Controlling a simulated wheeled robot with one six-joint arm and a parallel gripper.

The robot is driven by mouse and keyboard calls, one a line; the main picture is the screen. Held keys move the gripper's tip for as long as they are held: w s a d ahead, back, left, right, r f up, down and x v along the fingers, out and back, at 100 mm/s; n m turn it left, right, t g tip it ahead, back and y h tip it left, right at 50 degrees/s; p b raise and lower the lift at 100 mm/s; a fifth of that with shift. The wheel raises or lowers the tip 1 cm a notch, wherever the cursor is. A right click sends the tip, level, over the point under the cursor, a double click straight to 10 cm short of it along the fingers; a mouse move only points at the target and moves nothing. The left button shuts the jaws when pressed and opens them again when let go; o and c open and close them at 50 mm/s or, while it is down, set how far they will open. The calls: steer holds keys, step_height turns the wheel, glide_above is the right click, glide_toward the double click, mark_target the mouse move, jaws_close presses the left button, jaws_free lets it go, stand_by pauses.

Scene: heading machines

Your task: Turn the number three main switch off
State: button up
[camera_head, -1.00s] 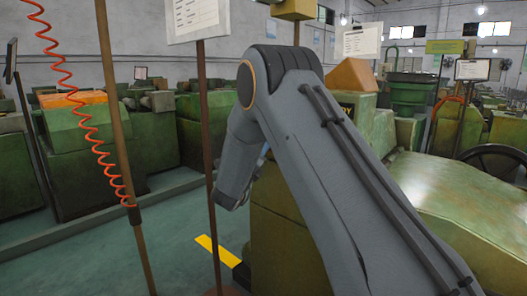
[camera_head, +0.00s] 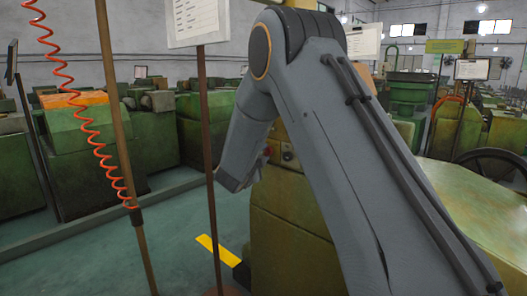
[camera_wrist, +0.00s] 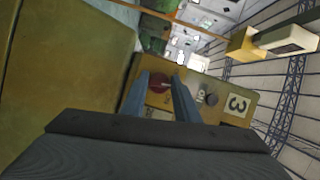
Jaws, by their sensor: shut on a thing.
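In the wrist view, a red rotary switch (camera_wrist: 158,84) sits on a yellow-green machine panel (camera_wrist: 150,62). I cannot make out the switch's angle.
In the head view, a thin post with a paper sign (camera_head: 198,20) and a coiled red hose (camera_head: 75,95) stand left of my arm. Green floor (camera_head: 170,245) is open at lower left.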

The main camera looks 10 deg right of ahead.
steer(key=shift+a+r+n+g+p, duration=0.1)
steer(key=shift+n+g+p, duration=0.6)
steer(key=shift+n+p, duration=0.8)
steer(key=shift+a+n+g+p, duration=0.1)
steer(key=shift+n+g+p, duration=0.6)
steer(key=shift+n+p, duration=0.8)
steer(key=o, duration=1)
steer(key=shift+o, duration=0.2)
steer(key=b+v, duration=0.1)
steer(key=v, duration=0.6)
steer(key=shift+s+a, duration=0.15)
steer(key=shift+s, duration=0.15)
steer(key=shift+r+y, duration=0.15)
steer(key=shift+y, duration=0.15)
